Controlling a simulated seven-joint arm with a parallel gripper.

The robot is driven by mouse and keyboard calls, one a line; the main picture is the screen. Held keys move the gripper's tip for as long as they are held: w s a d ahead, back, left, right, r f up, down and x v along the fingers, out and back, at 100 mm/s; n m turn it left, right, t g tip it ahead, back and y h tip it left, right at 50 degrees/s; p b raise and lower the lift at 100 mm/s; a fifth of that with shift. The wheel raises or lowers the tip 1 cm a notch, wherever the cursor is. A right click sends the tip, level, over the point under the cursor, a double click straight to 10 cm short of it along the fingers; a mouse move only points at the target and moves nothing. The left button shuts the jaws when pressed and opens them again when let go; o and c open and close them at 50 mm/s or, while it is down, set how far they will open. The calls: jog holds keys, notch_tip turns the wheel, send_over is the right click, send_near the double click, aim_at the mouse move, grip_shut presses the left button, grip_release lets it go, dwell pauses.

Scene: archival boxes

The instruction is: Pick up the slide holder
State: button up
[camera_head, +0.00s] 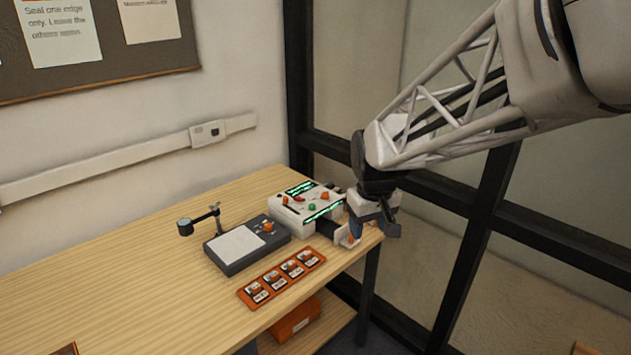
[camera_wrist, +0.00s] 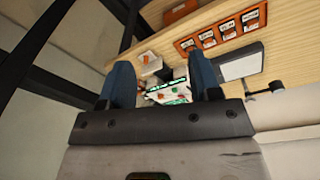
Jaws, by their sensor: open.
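An orange strip-shaped holder (camera_head: 281,277) with several dark-and-white labelled slots lies on the table near its front edge. It also shows at the upper right in the wrist view (camera_wrist: 221,29). It looks like the slide holder, though I cannot be certain. My gripper (camera_head: 373,231) is open over the table's right end, to the right of the holder and apart from it. Its blue fingers (camera_wrist: 160,64) show in the wrist view with nothing gripped. A small white piece with orange (camera_head: 343,238) stands by the fingers, partly hidden by them; it shows between them in the wrist view (camera_wrist: 149,66).
A white device (camera_head: 284,203) with coloured knobs and green-lit displays stands at the table's back right. A dark box with a pale panel (camera_head: 237,247) and a small stand (camera_head: 200,221) are left of it. An orange box (camera_head: 296,319) sits on the lower shelf.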

jog(key=w+a+f+n, duration=0.2)
jog(key=w+a+f, duration=0.5)
jog(key=w, duration=0.4)
jog(key=n+g, duration=0.1)
jog(key=n, duration=0.2)
send_over(307, 253)
notch_tip(307, 253, down, 12)
jog(key=shift+s+r, duration=0.1)
jog(key=shift+f, duration=0.2)
jog(key=shift+f, duration=1.2)
jog(key=shift+f, duration=0.1)
jog(key=shift+f, duration=2.5)
jog(key=c, duration=0.6)
